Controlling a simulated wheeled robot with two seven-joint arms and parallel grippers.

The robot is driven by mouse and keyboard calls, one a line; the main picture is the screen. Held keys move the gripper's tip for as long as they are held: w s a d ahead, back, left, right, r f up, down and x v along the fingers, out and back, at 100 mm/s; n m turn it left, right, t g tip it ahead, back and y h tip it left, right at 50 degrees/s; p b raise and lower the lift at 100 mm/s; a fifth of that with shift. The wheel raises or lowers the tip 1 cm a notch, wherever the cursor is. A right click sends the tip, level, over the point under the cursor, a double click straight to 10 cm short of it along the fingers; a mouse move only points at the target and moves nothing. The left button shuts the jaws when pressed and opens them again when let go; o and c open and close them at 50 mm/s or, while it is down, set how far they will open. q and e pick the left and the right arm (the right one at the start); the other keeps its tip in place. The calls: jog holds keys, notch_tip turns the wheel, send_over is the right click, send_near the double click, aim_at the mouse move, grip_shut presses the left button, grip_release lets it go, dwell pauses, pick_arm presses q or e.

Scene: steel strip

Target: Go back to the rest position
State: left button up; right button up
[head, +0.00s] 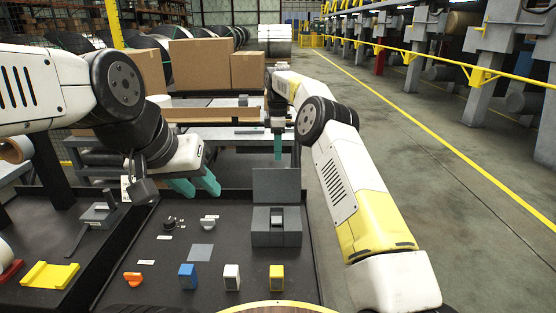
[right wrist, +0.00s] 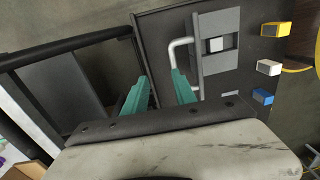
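My left gripper (head: 196,185) is in the head view, left of centre above the back edge of the dark tray. Its two teal fingers are apart with nothing between them. My right gripper (head: 278,145) is further back, fingers pointing down, behind the raised panel of the grey box. The head view shows its fingers edge-on. In the right wrist view, the right gripper (right wrist: 160,92) has its teal fingers apart and empty. A pale bent handle (right wrist: 178,50) shows by one fingertip there; I cannot tell whether they touch.
The dark tray (head: 150,295) bears a grey box (head: 276,238), a blue block (head: 187,277), a white block (head: 231,278), a yellow block (head: 276,278) and an orange piece (head: 132,279). A yellow bracket (head: 50,275) lies left. Cardboard boxes (head: 201,64) stand behind. Open floor (head: 450,200) lies right.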

jog(key=shift+a+r, duration=0.1)
jog(key=shift+r, duration=0.5)
jog(key=shift+s, duration=0.1)
jog(key=s+d+r+m+t, duration=0.2)
jog(key=s+d+r+m, duration=0.2)
jog(key=s+r, duration=0.5)
jog(key=s+d+r+m+t, duration=0.1)
jog(key=s+d+r+m, duration=0.25)
jog(key=s+r, duration=0.45)
jog(key=s+d+r+m+t+y, duration=0.1)
jog(key=s+d+m, duration=0.1)
jog(key=s, duration=0.4)
jog(key=s+d+r+m+t, duration=0.1)
jog(key=s+d+r+m, duration=0.15)
jog(key=s, duration=0.35)
jog(key=s+d+f+m+t+y, duration=0.1)
jog(key=s+f+m, duration=0.4)
jog(key=s, duration=0.8)
jog(key=shift+s+d+f+t, duration=0.35)
jog(key=shift+d+f+t, duration=0.2)
jog(key=shift+f, duration=1)
